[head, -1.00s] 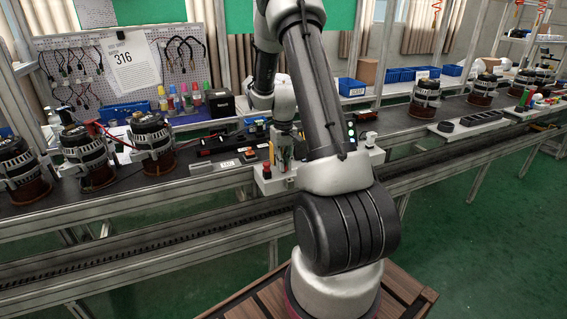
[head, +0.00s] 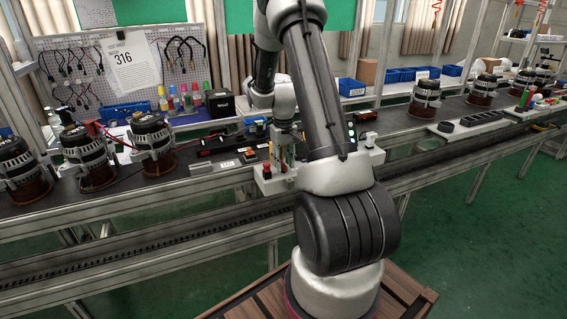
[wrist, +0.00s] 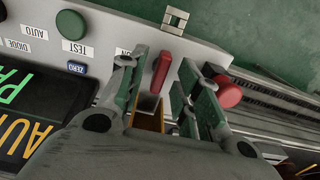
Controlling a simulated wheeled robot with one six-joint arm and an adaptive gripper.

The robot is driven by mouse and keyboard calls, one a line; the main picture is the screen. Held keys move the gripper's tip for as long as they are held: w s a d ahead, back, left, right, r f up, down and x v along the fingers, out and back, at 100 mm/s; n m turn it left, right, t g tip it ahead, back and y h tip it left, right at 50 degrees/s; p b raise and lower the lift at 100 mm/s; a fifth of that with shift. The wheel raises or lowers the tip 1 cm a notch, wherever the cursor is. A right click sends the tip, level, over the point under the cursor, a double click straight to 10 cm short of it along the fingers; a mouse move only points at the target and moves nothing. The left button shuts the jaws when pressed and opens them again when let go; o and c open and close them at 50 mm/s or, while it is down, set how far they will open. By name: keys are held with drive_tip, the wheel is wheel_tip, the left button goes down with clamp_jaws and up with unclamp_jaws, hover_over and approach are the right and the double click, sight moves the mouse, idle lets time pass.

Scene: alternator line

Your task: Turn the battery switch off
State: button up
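A red lever (wrist: 161,72), which I take to be the battery switch, stands on the light grey tester panel (wrist: 105,25). In the wrist view it shows between the two fingers of my gripper (wrist: 158,88). The fingers are apart, with a gap on each side of the lever, so the gripper looks open. A label beside the lever is mostly hidden by a finger. In the head view my gripper (head: 284,158) points down at the front of the tester; the lever is hard to make out there.
A red mushroom button (wrist: 228,92) sits close beside the right finger; it also shows in the head view (head: 266,170). A green button (wrist: 71,25), a blue button (wrist: 76,68) and a dark display (wrist: 35,105) lie to the left. Alternators (head: 152,145) stand along the bench.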

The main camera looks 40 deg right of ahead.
sight(284, 164)
wheel_tip(284, 164, up, 11)
drive_tip(key=shift+r, duration=0.2)
idle(0.6)
drive_tip(key=s+a+r+n+t, duration=0.1)
drive_tip(key=s+a+r, duration=0.4)
drive_tip(key=s, duration=0.3)
drive_tip(key=s+a+r+t, duration=0.2)
drive_tip(key=s+a+r, duration=0.3)
drive_tip(key=s, duration=0.4)
drive_tip(key=s+a+r+n+t, duration=0.1)
drive_tip(key=s+a+r, duration=0.4)
drive_tip(key=s+a, duration=0.2)
drive_tip(key=shift+s+r+n, duration=0.3)
drive_tip(key=shift+s+r, duration=0.05)
drive_tip(key=shift+s, duration=0.9)
